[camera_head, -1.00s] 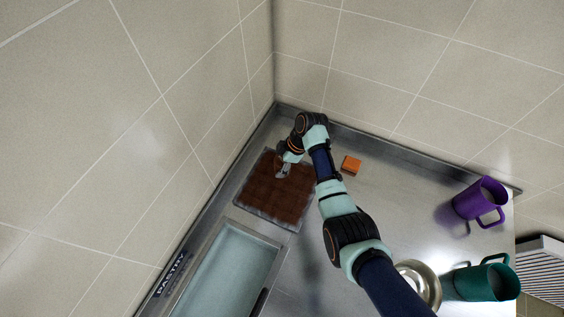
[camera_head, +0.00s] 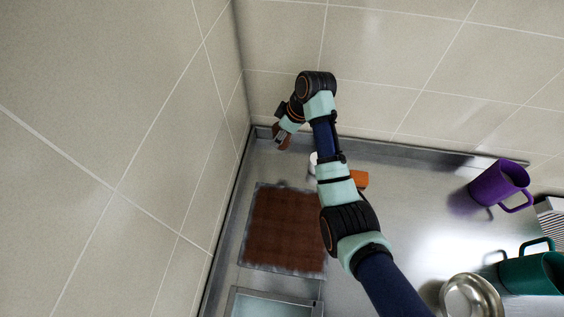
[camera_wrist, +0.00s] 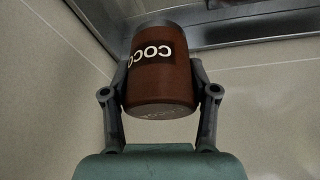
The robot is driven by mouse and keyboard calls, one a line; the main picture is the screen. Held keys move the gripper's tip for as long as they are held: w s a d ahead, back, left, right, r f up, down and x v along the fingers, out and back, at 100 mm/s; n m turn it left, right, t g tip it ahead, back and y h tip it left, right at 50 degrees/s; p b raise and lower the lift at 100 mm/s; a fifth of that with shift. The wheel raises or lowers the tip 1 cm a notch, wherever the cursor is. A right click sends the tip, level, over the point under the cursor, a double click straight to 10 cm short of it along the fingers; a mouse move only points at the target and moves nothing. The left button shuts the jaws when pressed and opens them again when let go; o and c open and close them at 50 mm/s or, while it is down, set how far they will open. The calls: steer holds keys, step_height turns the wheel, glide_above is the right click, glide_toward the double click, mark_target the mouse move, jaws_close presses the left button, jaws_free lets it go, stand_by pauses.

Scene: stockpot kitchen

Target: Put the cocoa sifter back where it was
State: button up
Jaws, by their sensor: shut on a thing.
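The cocoa sifter (camera_wrist: 160,80) is a brown can with a label reading "COCO", cut off at its edge. My gripper (camera_wrist: 160,92) is shut on its sides in the wrist view. In the head view my gripper (camera_head: 284,138) holds the sifter (camera_head: 280,129) near the back left corner of the steel counter, beyond the far edge of the brown tray (camera_head: 285,232). The sifter looks tilted in the head view. I cannot tell how high it is above the counter.
An orange block (camera_head: 360,179) and a partly hidden white thing (camera_head: 314,162) are beside my arm. Tiled walls close off the back and left.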

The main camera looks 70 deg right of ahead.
step_height(320, 180, down, 15)
steer(key=shift+f+b, duration=0.2)
steer(key=shift+b, duration=0.85)
steer(key=shift+f, duration=0.15)
steer(key=o, duration=1.3)
steer(key=shift+s+r, duration=0.1)
steer(key=shift+r, duration=0.3)
steer(key=p+v, duration=0.2)
steer(key=v, duration=0.9)
steer(key=shift+s+r, duration=0.2)
steer(key=shift+r, duration=0.05)
